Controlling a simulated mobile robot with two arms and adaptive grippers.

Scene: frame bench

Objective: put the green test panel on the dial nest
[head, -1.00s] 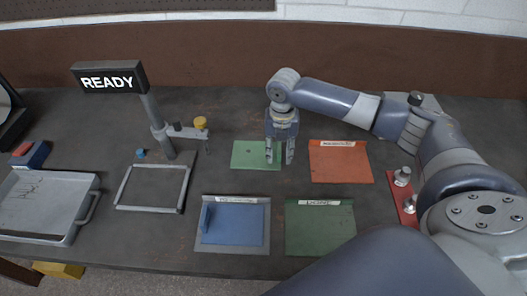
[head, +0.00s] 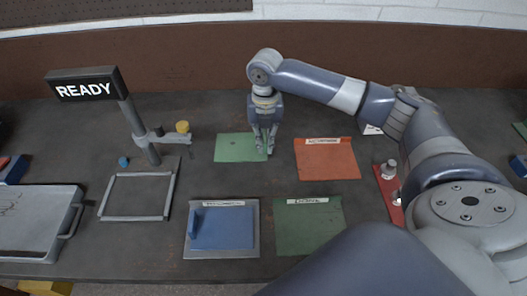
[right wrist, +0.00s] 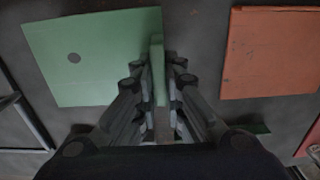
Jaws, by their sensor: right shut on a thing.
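The light green test panel (head: 232,147) lies flat at the back middle of the bench. My left gripper is not seen.
A lit READY sign (head: 85,87) stands on the stand's post. A labelled orange plate (head: 327,162), dark green plate (head: 310,230) and blue panel (head: 222,230) lie nearby. A red bracket (head: 385,187) is to the right, a grey tray (head: 35,225) at far left. Bare bench lies between panel and nest.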

